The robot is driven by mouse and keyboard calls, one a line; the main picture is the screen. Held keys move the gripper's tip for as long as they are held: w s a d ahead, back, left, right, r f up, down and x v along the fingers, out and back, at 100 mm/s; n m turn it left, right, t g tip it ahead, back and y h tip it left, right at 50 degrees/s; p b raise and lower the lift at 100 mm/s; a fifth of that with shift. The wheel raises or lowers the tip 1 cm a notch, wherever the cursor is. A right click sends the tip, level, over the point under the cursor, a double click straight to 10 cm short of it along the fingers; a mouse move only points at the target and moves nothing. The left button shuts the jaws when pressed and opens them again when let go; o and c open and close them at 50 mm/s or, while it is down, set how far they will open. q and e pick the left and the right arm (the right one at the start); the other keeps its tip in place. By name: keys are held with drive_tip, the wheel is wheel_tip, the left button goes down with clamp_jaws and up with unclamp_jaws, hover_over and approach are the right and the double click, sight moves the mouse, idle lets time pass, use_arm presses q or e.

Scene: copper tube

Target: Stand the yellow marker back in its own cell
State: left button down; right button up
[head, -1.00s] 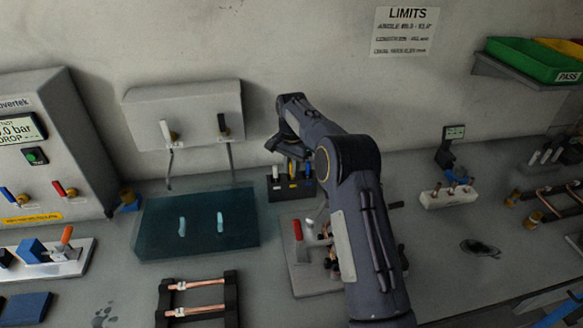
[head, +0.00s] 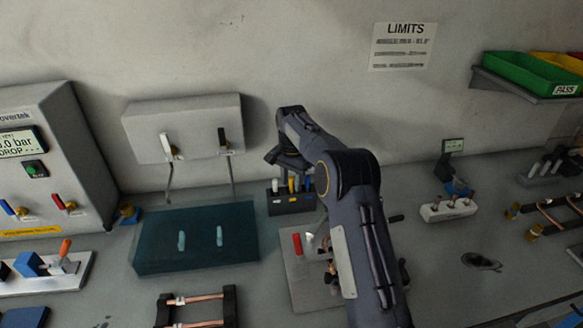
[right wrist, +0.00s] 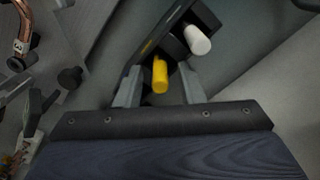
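The yellow marker (head: 291,185) stands about upright in the dark marker holder (head: 292,204) at the back of the bench. My right gripper (head: 287,163) is above the holder, clear of the marker in the head view. In the right wrist view, the yellow marker (right wrist: 160,75) lies between the two fingers of my right gripper (right wrist: 160,92), with a gap on both sides, so the gripper is open. A yellow label shows on the holder's side near it. The marker's lower end is hidden in the holder. My left gripper is not in view.
A white marker (right wrist: 197,40) stands beside the yellow one, and a blue marker (head: 308,184) stands at the holder's right end. A teal block (head: 195,238) lies to the left. A grey plate with a red-handled tool (head: 297,244) lies in front.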

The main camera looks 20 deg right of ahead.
wheel_tip(320, 180, up, 12)
drive_tip(key=p, duration=0.1)
drive_tip(key=shift+f, duration=0.2)
drive_tip(key=s+r+n+t+y, duration=0.1)
drive_tip(key=s+r+n+t, duration=0.1)
drive_tip(key=s+r, duration=0.5)
drive_tip(key=s+r+n+t+y, duration=0.1)
drive_tip(key=s+r+n+y, duration=0.15)
drive_tip(key=s, duration=0.85)
drive_tip(key=s+a+f+n+t, duration=0.1)
drive_tip(key=s+a+f, duration=0.4)
drive_tip(key=s, duration=0.6)
drive_tip(key=s+a+f+n+t, duration=0.1)
drive_tip(key=s+a+f+n, duration=0.3)
drive_tip(key=s, duration=0.8)
drive_tip(key=shift+s+a+f+n+t, duration=0.2)
drive_tip(key=shift+a+f+n+t, duration=0.2)
drive_tip(key=shift+a+f, duration=0.45)
drive_tip(key=shift+s, duration=0.1)
